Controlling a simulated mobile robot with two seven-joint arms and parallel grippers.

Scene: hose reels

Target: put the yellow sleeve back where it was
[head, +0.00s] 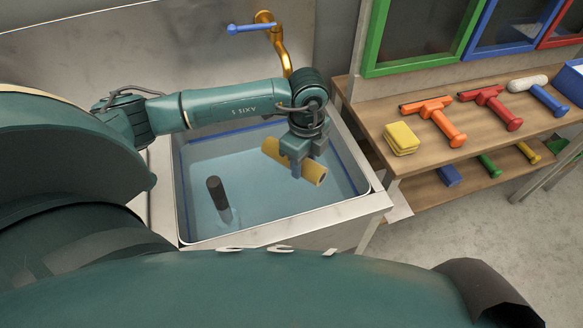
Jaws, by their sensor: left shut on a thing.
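The yellow sleeve (314,173) is a short hollow tube with an open end facing the lower right. My left gripper (297,170) is shut on it, with the fingers pointing down across its middle. The sleeve is tilted and held over the right part of the sink (290,241). The fingers hide part of the sleeve. I cannot tell how high it is above the water. My right gripper is not in view.
A dark upright cylinder (216,190) stands in the sink's water. A brass tap (281,48) with a blue handle is behind. A wooden bench (420,157) at right holds yellow sponges (401,138), an orange squeegee (434,117), a red squeegee (490,105) and a roller (540,92).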

